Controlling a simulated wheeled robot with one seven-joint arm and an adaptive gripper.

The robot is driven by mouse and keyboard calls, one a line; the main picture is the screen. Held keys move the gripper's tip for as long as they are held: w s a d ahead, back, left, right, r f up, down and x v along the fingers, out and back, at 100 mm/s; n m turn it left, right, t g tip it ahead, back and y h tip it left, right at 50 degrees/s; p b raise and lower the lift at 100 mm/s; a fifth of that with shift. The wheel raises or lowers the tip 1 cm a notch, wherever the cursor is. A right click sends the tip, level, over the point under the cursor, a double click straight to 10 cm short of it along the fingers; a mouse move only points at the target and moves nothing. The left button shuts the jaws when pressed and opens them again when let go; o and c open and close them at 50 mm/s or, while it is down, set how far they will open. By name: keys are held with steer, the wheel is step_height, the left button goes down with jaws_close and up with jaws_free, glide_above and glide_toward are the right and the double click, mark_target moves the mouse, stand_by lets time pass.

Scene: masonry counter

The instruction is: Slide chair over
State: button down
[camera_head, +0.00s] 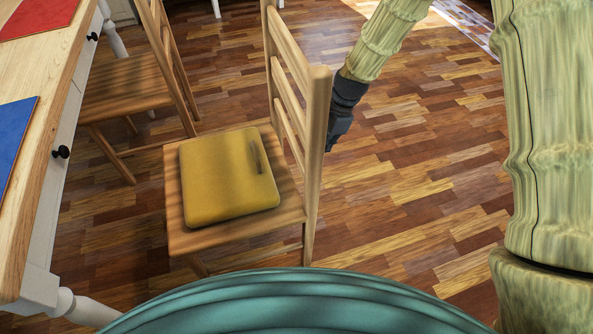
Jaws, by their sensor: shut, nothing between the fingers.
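A wooden chair (318,120) stands on the floor in the middle of the view, its slatted backrest to the right and its seat toward the table. A yellow box-like object (222,180) with rounded edges lies flat on its seat. My gripper (336,140) is dark and shut, with nothing held. It is just right of the backrest, on the side away from the table. The post partly overlaps it, and I cannot tell whether they touch.
A wooden table (45,110) with white drawers and round black knobs stands at the left, with a red mat (38,15) and a blue mat (12,140) on it. A second wooden chair (125,82) stands behind. The parquet floor (420,200) at the right is clear.

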steer(key=a+f+b, duration=0.5)
steer(key=a+f, duration=0.2)
steer(key=a, duration=0.1)
steer(key=shift+f+m, duration=0.35)
steer(key=shift+m, duration=0.05)
stand_by(0.3)
steer(key=shift+a+r, duration=0.1)
